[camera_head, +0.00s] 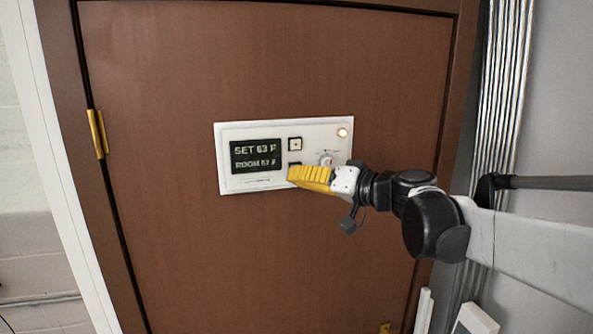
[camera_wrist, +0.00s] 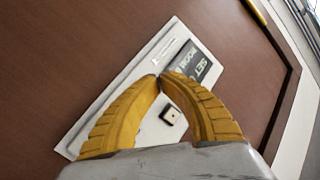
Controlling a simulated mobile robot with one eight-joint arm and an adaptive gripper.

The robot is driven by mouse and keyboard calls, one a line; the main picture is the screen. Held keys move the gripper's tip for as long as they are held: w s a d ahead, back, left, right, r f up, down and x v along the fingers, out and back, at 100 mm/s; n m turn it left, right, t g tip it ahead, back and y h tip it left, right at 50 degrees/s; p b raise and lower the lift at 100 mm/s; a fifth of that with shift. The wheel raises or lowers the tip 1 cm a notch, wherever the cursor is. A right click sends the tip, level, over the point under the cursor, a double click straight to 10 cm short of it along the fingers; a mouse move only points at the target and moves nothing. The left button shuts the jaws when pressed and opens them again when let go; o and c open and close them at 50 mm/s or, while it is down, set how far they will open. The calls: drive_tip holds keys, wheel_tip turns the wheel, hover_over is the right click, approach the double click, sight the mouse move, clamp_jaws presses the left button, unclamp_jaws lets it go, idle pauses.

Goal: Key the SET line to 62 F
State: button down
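The white control panel (camera_head: 265,185) is fixed to a brown door. Its dark display (camera_head: 256,155) reads SET 63 F on the top line; the ROOM line below is too blurred to read surely. The upper square button (camera_head: 295,144) is clear in the head view. The lower button (camera_head: 294,164) is mostly hidden behind my gripper (camera_head: 290,174). In the wrist view, my yellow fingers (camera_wrist: 160,77) meet at their tips, empty, over the panel near the display (camera_wrist: 194,63). One button (camera_wrist: 172,115) shows between them. Whether the tips touch the lower button cannot be told.
A round knob (camera_head: 326,159) and a lit lamp (camera_head: 342,132) are on the panel's right side. A yellow hinge (camera_head: 97,134) is at the door's left edge. Ribbed grey pipes (camera_head: 502,90) run up the right wall. The door around the panel is clear.

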drive_tip(key=s, duration=0.2)
drive_tip(key=s+d, duration=0.1)
drive_tip(key=shift+s, duration=0.35)
idle(1.7)
